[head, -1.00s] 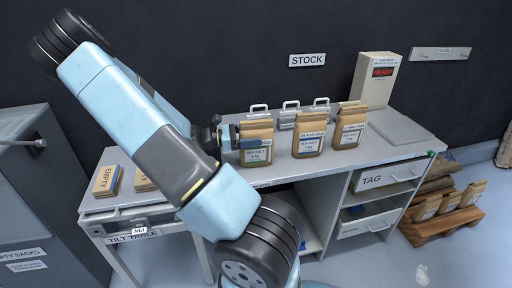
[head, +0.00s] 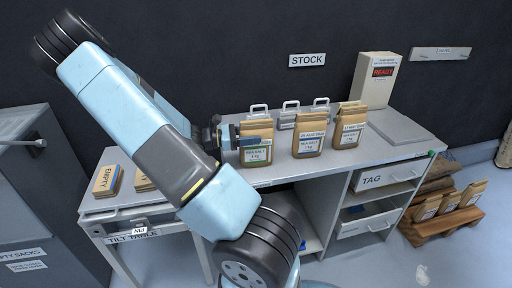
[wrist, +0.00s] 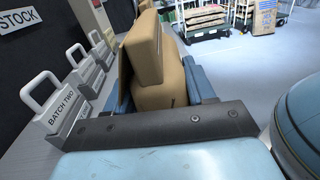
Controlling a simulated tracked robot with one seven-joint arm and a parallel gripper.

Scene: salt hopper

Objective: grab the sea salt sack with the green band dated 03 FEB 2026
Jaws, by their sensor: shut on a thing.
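Three brown paper sea salt sacks stand on the bench. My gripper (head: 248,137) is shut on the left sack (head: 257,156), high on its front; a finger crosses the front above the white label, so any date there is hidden. The label print looks greenish. In the wrist view the brown sack (wrist: 158,60) sits between my fingers. It appears upright at bench level; I cannot tell whether it is lifted. The middle sack (head: 309,148) shows a date that seems to read AUG 2026. The right sack (head: 347,142) has a date too small to read surely.
Batch holders with handles (wrist: 62,100) stand in a row behind the sacks. A beige box with a red READY display (head: 377,80) stands at the back right. Flat EMPTY sacks (head: 106,181) lie at the left. A pallet with sacks (head: 440,212) is on the floor at right.

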